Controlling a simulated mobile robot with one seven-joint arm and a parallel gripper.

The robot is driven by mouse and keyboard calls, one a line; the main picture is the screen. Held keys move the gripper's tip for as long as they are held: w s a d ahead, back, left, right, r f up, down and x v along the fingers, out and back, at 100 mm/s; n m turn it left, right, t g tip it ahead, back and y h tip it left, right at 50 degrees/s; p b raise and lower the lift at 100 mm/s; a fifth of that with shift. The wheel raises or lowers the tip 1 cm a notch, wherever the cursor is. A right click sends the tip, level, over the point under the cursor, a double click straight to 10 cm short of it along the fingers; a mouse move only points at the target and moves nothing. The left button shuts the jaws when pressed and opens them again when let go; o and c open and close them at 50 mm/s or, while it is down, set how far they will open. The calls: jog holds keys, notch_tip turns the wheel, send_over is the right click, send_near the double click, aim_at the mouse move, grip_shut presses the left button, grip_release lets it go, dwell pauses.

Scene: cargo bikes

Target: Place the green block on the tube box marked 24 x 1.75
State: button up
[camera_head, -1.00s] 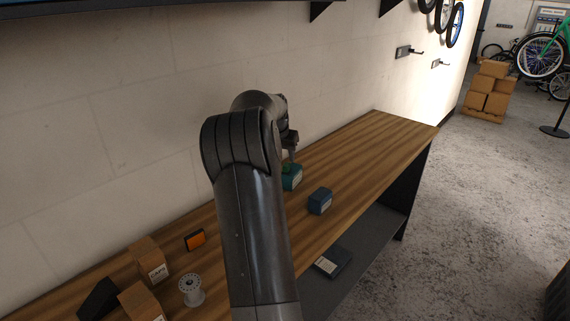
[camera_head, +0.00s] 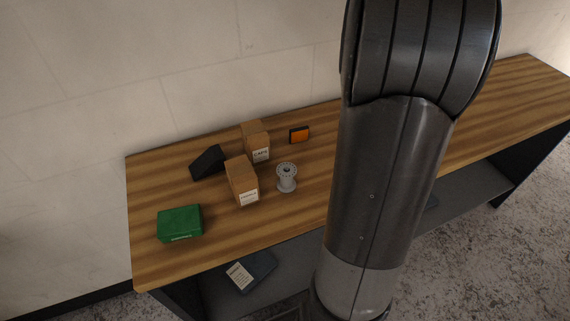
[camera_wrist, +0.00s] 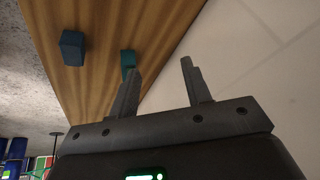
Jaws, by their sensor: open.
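My gripper (camera_wrist: 160,68) is open in the wrist view, with nothing between its fingers. A teal box (camera_wrist: 127,60) stands on the bench beyond the left fingertip, which partly covers it. A dark blue box (camera_wrist: 73,47) stands to its left, apart from it. I cannot make out a separate small green block on the teal box now. In the head view my arm hides that stretch of bench and my gripper is out of sight. A larger green box (camera_head: 180,223) with a small label lies at the bench's left end. The 24 x 1.75 marking cannot be read.
The wooden bench (camera_head: 305,208) runs along the wall. Two brown cartons (camera_head: 242,181), a black wedge-shaped item (camera_head: 208,162), a grey hub (camera_head: 287,178) and an orange-faced item (camera_head: 299,135) stand on it. A dark box (camera_head: 250,270) lies on the lower shelf.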

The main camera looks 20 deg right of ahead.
jog(key=s+a+r+n+t+y, duration=0.15)
jog(key=s+a, duration=0.25)
jog(key=a, duration=0.6)
jog(key=s+a+r+n, duration=0.1)
jog(key=s+a+n, duration=0.25)
jog(key=a, duration=0.65)
jog(key=s+a+f+n, duration=0.2)
jog(key=s+a+f, duration=0.1)
jog(key=s+a, duration=0.4)
jog(key=s+a+f+n+y, duration=0.1)
jog(key=s+a+f+n, duration=0.2)
jog(key=s+a, duration=0.4)
jog(key=shift+s+a+f+n+t, duration=0.2)
jog(key=shift+s+f+n+t, duration=0.2)
jog(key=shift+s, duration=0.2)
